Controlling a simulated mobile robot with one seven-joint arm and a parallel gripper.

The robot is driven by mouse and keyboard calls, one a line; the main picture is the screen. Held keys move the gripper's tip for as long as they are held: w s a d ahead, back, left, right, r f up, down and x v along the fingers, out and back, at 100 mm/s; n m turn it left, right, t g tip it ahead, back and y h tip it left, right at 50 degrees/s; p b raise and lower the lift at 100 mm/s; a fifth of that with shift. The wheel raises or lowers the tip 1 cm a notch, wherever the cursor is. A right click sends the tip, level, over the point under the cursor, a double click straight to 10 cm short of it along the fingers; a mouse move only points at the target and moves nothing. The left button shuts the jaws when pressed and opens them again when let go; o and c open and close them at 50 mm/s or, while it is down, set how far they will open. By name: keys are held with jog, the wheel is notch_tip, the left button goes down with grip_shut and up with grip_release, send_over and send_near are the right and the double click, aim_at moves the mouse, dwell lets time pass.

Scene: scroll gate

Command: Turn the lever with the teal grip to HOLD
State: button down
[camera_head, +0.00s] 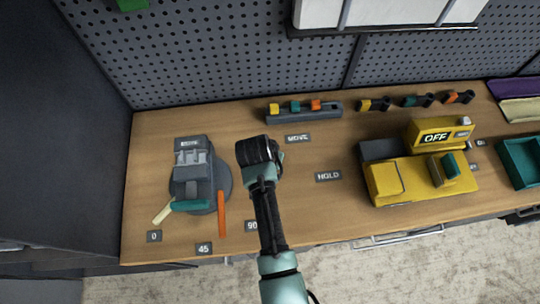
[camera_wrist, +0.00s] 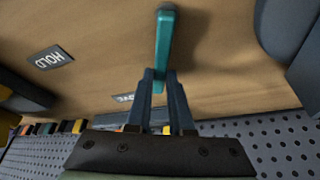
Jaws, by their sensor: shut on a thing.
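My gripper (camera_wrist: 160,75) is shut on the teal grip (camera_wrist: 163,40) of the lever, with a finger on each side of its lower end in the wrist view. The grip's other end sticks out toward the top of that view. In the head view my gripper (camera_head: 258,150) hides the lever, and its pivot cannot be made out. The HOLD label (camera_head: 328,176) lies to the right of my gripper; it also shows at the left in the wrist view (camera_wrist: 50,58). The MOVE label (camera_head: 298,139) lies behind and right, partly covered by a finger in the wrist view.
A grey device (camera_head: 192,170) with cream and orange pointers and a teal bar stands at left, near labels 0, 45 and 90. A yellow machine (camera_head: 388,184) marked OFF stands at right. A grey rack (camera_head: 304,110) with coloured blocks stands behind, before the pegboard. Bare wood surrounds HOLD.

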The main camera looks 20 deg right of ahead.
jog(key=shift+s+d+m, duration=0.1)
jog(key=shift+m, duration=0.2)
jog(key=shift+s+d+m+g+h, duration=0.3)
jog(key=shift+s+m+g, duration=0.1)
jog(key=shift+m, duration=0.5)
jog(key=m, duration=0.1)
jog(key=s+m+g, duration=0.1)
jog(key=m, duration=0.1)
jog(key=shift+s+d+h, duration=0.2)
jog(key=shift+d+h, duration=0.1)
jog(key=shift+d, duration=0.1)
jog(key=m, duration=0.1)
jog(key=s+m+g, duration=0.1)
jog(key=m, duration=0.2)
jog(key=shift+s+d, duration=0.2)
jog(key=shift+s, duration=0.15)
jog(key=shift+s+a+m+g+b, duration=0.1)
jog(key=shift+s+m+g+b, duration=0.15)
jog(key=shift+s+m+g, duration=0.45)
jog(key=shift+s+a+m+g+b, duration=0.1)
jog(key=shift+s+m+g+b, duration=0.15)
jog(key=shift+m, duration=0.85)
jog(key=c, duration=0.8)
grip_release()
jog(key=shift+s, duration=0.1)
